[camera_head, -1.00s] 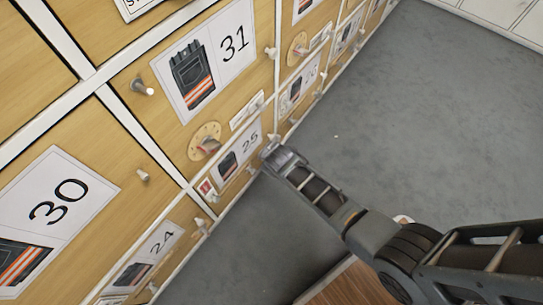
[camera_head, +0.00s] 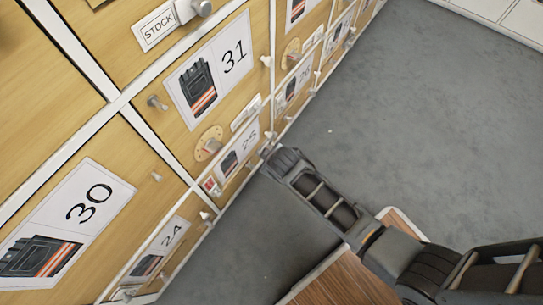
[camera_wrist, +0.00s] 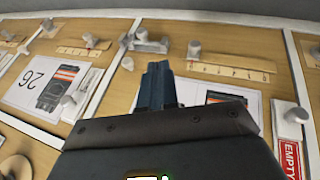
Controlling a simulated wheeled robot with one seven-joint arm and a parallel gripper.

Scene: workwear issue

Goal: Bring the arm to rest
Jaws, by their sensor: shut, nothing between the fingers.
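My arm reaches in from the lower right of the head view. My gripper (camera_head: 268,152) is at its far end, in front of the wooden locker fronts near the door labelled 25 (camera_head: 238,150). In the wrist view my gripper (camera_wrist: 158,66) points at the locker fronts, its two fingers together and with nothing between them. Part of the front behind my gripper is hidden. I cannot tell from these views whether the fingertips touch it.
Doors 31 (camera_head: 210,70), 30 (camera_head: 65,225) and 24 (camera_head: 160,250) carry knobs that stick out. In the wrist view, a door labelled 26 (camera_wrist: 45,85) and a red EMPTY sign (camera_wrist: 290,160) show. A wooden top (camera_head: 345,280) lies below my arm. Grey floor (camera_head: 430,110) is clear to the right.

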